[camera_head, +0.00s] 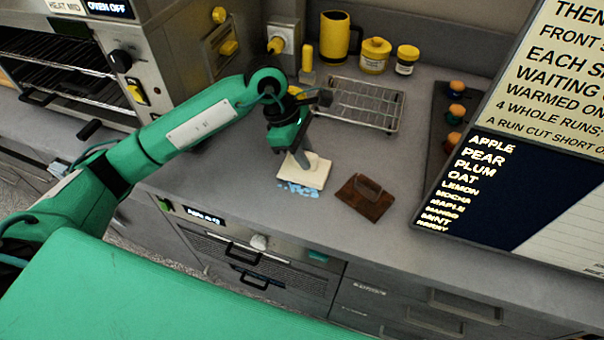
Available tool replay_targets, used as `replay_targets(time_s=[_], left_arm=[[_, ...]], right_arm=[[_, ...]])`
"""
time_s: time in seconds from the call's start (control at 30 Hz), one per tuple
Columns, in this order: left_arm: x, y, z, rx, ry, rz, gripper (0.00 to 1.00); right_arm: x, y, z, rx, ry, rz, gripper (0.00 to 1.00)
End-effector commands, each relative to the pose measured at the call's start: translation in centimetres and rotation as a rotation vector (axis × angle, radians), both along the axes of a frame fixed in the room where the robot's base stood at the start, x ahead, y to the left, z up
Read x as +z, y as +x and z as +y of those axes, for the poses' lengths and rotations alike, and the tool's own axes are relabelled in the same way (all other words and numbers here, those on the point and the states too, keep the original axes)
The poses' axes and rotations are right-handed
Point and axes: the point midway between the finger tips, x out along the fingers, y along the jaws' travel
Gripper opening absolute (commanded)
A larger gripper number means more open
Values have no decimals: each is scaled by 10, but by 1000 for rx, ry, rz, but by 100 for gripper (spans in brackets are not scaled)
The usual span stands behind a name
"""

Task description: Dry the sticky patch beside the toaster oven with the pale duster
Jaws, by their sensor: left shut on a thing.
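The pale duster (317,172) is a cream block with a grey upright handle. It sits on the grey counter in front of the toaster oven (170,50), to its right. My left gripper (296,152) is shut on the duster's handle from above. The sticky patch (299,190) shows as pale blue flecks along the duster's near edge. The duster hides any part of the patch beneath it. My right gripper is not in view.
A brown block with a handle (364,198) lies right of the duster. Behind are a wire rack (366,105), a yellow mug (336,40) and yellow jars (375,54). A large sign (500,190) stands at right. The counter's front edge is close to the patch.

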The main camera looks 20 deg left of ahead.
Motion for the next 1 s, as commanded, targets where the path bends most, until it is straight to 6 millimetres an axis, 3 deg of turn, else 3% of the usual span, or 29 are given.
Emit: replay_targets(time_s=[0.27, 0.6, 1.0], left_arm=[[8, 0, 0, -1, 0, -1, 0], [43, 0, 0, -1, 1, -2, 0], [43, 0, 0, -1, 0, 0, 0]], right_arm=[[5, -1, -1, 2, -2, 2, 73], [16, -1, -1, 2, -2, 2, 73], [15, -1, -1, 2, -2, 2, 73]])
